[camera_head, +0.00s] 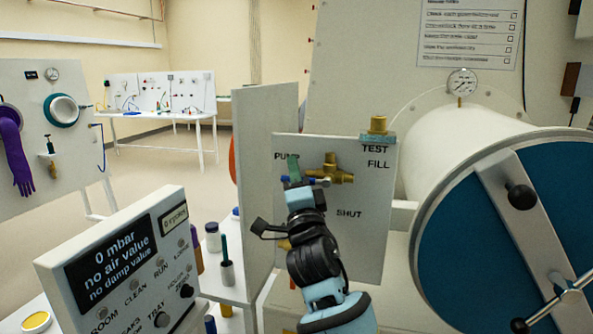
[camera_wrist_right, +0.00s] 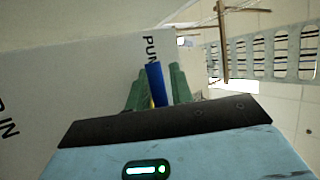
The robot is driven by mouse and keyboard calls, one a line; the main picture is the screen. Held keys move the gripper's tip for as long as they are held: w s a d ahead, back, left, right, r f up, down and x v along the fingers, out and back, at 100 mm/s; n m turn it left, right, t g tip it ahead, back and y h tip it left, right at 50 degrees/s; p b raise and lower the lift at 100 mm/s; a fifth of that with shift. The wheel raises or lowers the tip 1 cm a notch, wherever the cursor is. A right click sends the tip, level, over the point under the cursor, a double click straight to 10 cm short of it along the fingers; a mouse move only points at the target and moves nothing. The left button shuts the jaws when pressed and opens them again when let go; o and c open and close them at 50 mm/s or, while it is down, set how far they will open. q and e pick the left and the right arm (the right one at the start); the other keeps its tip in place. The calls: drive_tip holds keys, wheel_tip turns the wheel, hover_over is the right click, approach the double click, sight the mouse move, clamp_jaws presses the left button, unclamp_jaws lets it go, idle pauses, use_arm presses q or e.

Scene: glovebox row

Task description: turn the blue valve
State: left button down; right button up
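The blue valve shows as a small blue handle (camera_head: 312,181) beside brass fittings (camera_head: 336,172) on a white upright panel, under the partly hidden "PUMP" label. My right gripper (camera_head: 293,170) is at the panel, with green fingers at the handle. My right arm hides part of the valve in the head view. My left gripper is not in view.
A brass fitting (camera_head: 378,126) tops the panel by "TEST" and "FILL". A large blue round door (camera_head: 455,215) is at right. A display box (camera_head: 115,262) stands front left. Bottles (camera_head: 213,237) sit on a low shelf. A white side panel (camera_head: 265,180) stands left of the valve.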

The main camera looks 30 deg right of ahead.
drive_tip(key=shift+w, duration=0.1)
drive_tip(key=shift+c, duration=0.3)
clamp_jaws()
drive_tip(key=shift+w, duration=0.1)
